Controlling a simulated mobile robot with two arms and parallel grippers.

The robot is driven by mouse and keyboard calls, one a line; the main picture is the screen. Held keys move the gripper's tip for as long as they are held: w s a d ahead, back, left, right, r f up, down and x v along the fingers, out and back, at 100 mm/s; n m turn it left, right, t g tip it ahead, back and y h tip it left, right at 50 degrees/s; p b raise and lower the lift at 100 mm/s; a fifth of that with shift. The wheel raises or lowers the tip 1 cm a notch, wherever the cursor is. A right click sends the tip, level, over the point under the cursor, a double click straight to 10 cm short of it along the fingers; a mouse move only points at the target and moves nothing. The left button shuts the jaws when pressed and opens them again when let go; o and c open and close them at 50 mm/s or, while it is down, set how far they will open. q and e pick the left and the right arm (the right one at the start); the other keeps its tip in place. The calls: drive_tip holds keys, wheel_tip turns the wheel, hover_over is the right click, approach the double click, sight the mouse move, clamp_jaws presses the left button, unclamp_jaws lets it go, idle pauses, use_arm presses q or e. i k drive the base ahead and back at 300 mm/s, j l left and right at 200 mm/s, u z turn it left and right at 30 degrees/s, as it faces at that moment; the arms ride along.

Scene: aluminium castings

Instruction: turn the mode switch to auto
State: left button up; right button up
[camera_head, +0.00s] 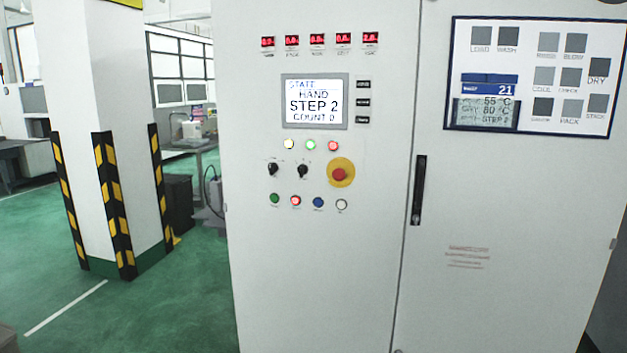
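Two black rotary switches sit on the white control cabinet (330,260), a left switch (272,169) and a right switch (303,171). Their labels are too small to read, so I cannot tell which is the mode switch. The screen (314,102) above them reads STATE, HAND, STEP 2, COUNT 0. Neither of my grippers is in view.
A red emergency button on a yellow ring (340,173) is right of the switches. Lamps (310,145) are above, and several push buttons (295,201) below. A black door handle (418,190) stands further right. A striped pillar (105,130) is at left, with green floor around it.

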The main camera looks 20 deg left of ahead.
sight(273, 167)
drive_tip(key=i+j+u, duration=0.25)
drive_tip(key=i+u, duration=0.55)
drive_tip(key=i, duration=0.25)
drive_tip(key=j, duration=0.05)
